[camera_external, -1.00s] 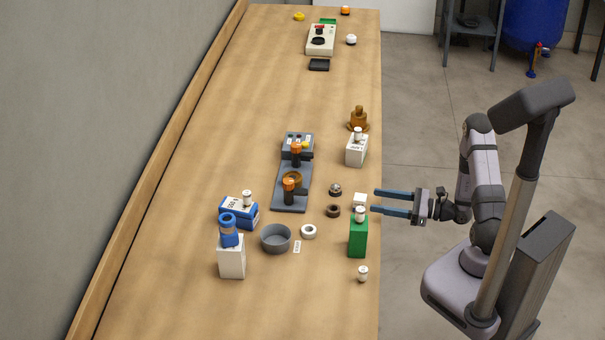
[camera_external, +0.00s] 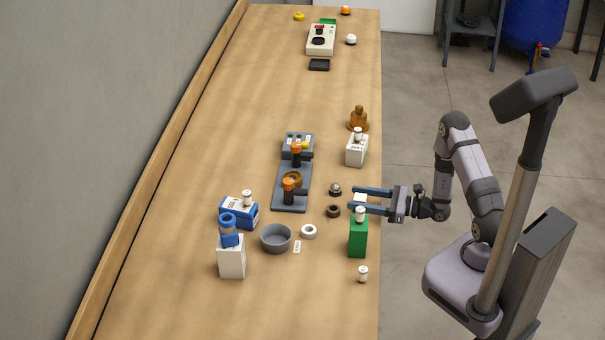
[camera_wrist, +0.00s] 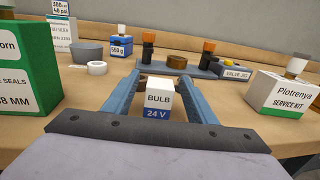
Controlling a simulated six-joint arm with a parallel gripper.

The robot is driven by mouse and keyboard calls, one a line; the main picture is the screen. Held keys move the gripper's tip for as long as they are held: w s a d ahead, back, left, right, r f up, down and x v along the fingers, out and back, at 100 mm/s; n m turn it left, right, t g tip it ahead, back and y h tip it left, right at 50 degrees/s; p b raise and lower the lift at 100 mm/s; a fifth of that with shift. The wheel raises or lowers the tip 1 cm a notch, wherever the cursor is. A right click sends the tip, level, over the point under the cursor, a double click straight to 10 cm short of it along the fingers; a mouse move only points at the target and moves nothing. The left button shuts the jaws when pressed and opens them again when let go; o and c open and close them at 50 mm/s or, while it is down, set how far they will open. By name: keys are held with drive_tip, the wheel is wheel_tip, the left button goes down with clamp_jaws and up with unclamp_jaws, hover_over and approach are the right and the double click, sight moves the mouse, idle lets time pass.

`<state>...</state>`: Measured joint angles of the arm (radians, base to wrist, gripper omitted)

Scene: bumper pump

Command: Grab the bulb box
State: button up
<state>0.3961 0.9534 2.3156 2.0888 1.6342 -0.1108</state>
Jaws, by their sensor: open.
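The bulb box (camera_wrist: 158,101) is a small white carton with a blue band, marked BULB 24 V. In the wrist view it stands upright on the table between the two blue fingers of my gripper (camera_wrist: 160,80). The fingers are open, with a gap visible on each side of the box. In the external view my gripper (camera_external: 352,198) reaches in from the right over the table edge, and its fingers hide most of the box, of which a white top (camera_external: 360,197) shows.
A green seals box (camera_external: 358,238) with a small bottle on top stands just in front of my gripper. A white service kit box (camera_external: 356,150) stands farther back.

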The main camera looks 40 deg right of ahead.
drive_tip(key=shift+w+a, duration=0.1)
drive_tip(key=shift+w, duration=0.05)
drive_tip(key=c, duration=1.2)
drive_tip(key=shift+o, duration=0.2)
drive_tip(key=shift+r, duration=0.15)
